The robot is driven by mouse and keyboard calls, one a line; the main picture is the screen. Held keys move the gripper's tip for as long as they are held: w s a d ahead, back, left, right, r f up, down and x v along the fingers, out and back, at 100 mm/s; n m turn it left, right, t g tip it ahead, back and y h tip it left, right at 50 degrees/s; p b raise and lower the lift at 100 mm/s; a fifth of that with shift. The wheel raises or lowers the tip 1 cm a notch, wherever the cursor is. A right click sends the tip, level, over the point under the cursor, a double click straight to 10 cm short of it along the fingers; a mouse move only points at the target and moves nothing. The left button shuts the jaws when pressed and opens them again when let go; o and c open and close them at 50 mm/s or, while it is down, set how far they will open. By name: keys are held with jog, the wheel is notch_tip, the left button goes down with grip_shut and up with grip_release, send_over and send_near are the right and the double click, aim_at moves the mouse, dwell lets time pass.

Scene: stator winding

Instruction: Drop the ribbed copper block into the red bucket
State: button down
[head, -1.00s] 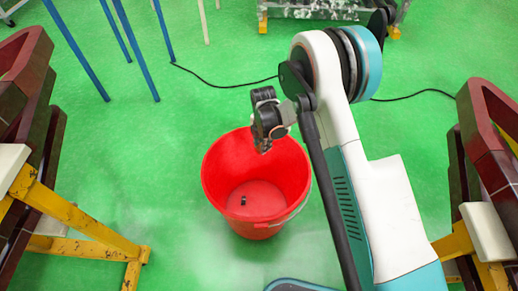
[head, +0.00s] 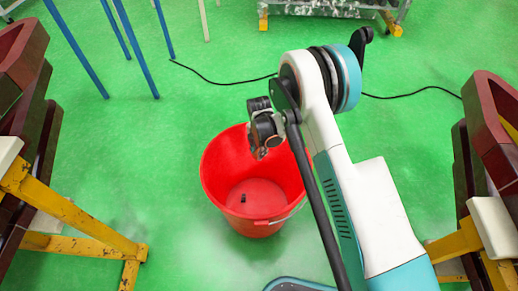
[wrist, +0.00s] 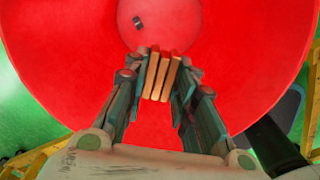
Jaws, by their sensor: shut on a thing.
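The ribbed copper block (wrist: 161,76) is between the two fingers of my gripper (wrist: 160,82), which are shut on it in the wrist view. In the head view my gripper (head: 262,150) is over the upper right part of the red bucket (head: 225,190). The block is too small to make out clearly there. The bucket's red inside (wrist: 70,70) fills most of the wrist view, below the block. The bucket stands upright on the floor and its mouth is open.
A small dark object (head: 243,198) lies on the bucket's bottom. Yellow-legged stands (head: 75,215) are at left and right (head: 470,245). Blue legs (head: 75,48) and a black cable (head: 215,83) are at the back. The green floor around the bucket is mostly clear.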

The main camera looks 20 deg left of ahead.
jog(key=c, duration=1.2)
grip_release()
jog(key=shift+c, duration=0.2)
notch_tip(320, 180, up, 12)
